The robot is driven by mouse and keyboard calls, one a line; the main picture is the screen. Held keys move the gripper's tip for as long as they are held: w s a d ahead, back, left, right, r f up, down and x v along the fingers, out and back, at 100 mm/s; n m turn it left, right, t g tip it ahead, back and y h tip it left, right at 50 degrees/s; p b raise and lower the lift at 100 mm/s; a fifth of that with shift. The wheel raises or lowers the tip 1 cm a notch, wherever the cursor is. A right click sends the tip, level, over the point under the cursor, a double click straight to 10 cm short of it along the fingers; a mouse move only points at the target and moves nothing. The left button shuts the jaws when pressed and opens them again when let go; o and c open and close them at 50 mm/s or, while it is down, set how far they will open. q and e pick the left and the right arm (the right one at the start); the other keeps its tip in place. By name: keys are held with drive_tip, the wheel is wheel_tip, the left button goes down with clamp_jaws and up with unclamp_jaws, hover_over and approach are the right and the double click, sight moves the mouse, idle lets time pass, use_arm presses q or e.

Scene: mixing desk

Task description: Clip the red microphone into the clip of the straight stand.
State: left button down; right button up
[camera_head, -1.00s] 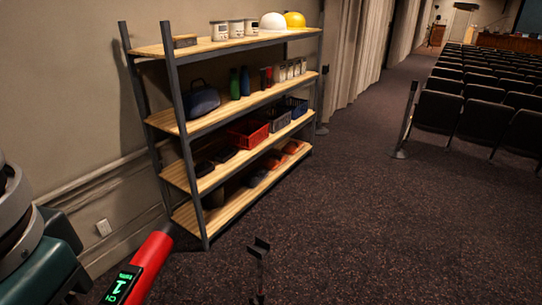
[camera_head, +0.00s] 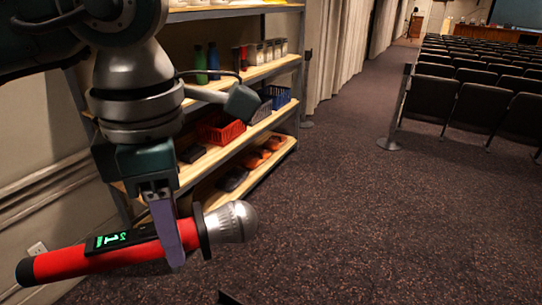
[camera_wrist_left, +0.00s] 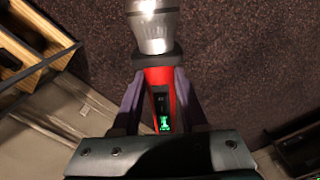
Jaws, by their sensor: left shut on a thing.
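The red microphone (camera_head: 72,263) has a silver grille head, a black collar and a small green-lit display. It lies nearly level in the head view, head to the right and slightly raised, black tail to the left. My left gripper (camera_head: 176,255) is shut on its body just behind the collar. In the left wrist view the microphone (camera_wrist_left: 155,37) sits between the fingers of the left gripper (camera_wrist_left: 160,98), head pointing away. A small dark piece (camera_head: 229,298), seemingly the stand's clip, shows at the bottom edge of the head view, below the microphone's head and apart from it. The stand's pole is out of view.
A wooden-shelved rack (camera_head: 250,135) with bins and bottles stands behind my left arm. A post (camera_head: 396,110) and rows of dark seats (camera_head: 490,105) are at the right. The carpet (camera_head: 370,220) between is open.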

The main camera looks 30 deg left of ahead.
use_arm(q)
drive_tip(key=w+a+f+n+b, duration=0.2)
drive_tip(key=f+n+b, duration=0.9)
drive_tip(key=n, duration=0.1)
drive_tip(key=w+a+f+n+b, duration=0.2)
drive_tip(key=w+f+n+b, duration=0.1)
drive_tip(key=f+n+b, duration=0.8)
drive_tip(key=f+n, duration=0.1)
drive_tip(key=n, duration=0.1)
drive_tip(key=shift+w+n, duration=0.15)
drive_tip(key=shift+n, duration=0.15)
use_arm(e)
wheel_tip(320, 180, down, 24)
drive_tip(key=shift+f, duration=0.15)
use_arm(q)
drive_tip(key=shift+r+h, duration=0.1)
drive_tip(key=shift+h, duration=0.2)
use_arm(e)
drive_tip(key=shift+w, duration=0.1)
use_arm(q)
drive_tip(key=shift+a, duration=0.45)
use_arm(e)
drive_tip(key=shift+r, duration=0.25)
use_arm(q)
drive_tip(key=shift+f+b, duration=0.45)
drive_tip(key=shift+f, duration=0.45)
use_arm(e)
drive_tip(key=shift+f, duration=0.7)
